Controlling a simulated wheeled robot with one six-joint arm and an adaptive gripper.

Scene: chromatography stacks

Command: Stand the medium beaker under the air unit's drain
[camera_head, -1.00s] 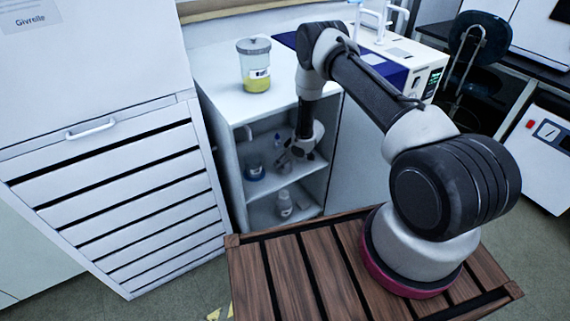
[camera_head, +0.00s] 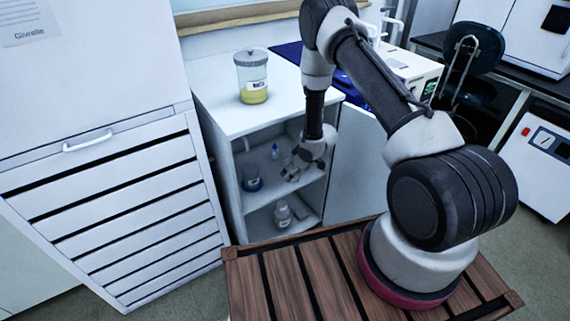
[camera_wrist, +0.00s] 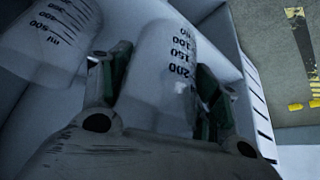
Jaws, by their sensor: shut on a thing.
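My gripper (camera_wrist: 162,68) is shut on a clear beaker (camera_wrist: 165,45) with dark volume marks such as 100, 150 and 200. One finger is on each side of it. The beaker looks tilted in the wrist view and appears empty. In the head view my gripper (camera_head: 293,168) is at the opening of the white cabinet's upper shelf. The held beaker is too small and clear to make out there. I cannot pick out the air unit's drain for sure in either view.
A larger clear beaker (camera_wrist: 45,35) with higher marks is close on the left in the wrist view. A jar of yellow liquid (camera_head: 252,80) stands on the cabinet top (camera_head: 215,85). A blue-based vessel (camera_head: 251,180) and small bottles (camera_head: 282,213) are inside. The cabinet door (camera_head: 357,160) is open.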

